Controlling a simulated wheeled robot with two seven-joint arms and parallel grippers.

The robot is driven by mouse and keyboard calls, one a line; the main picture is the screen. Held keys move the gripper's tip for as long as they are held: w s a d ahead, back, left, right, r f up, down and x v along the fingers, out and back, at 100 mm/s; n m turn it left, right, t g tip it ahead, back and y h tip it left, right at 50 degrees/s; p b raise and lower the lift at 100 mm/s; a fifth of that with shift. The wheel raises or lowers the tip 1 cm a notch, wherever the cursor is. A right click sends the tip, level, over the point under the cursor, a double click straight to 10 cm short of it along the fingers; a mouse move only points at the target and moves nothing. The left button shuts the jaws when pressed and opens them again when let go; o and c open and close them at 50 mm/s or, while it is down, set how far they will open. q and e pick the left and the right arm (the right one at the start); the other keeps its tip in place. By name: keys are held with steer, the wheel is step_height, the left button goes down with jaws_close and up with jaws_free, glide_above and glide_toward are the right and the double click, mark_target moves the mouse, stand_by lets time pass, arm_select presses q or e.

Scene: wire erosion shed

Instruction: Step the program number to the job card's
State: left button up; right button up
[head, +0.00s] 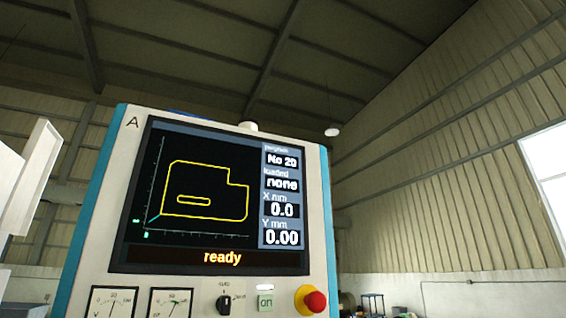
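A control cabinet (95,225) marked "A" fills the left and middle of the head view. Its screen (200,200) shows a yellow part outline with a slot inside. The readout column (282,200) reads No 20, though the last digit is blurred, then loaded none, X 0.0 and Y 0.00. The bottom line (222,257) reads "ready". No job card and no step buttons can be made out. Neither of my grippers is in view.
Below the screen are two dial gauges (114,303), a black rotary switch (224,302), a green "on" button (265,303) and a red mushroom button (315,301). The frame cuts off the panel's lower part. Small items (372,303) stand far back right.

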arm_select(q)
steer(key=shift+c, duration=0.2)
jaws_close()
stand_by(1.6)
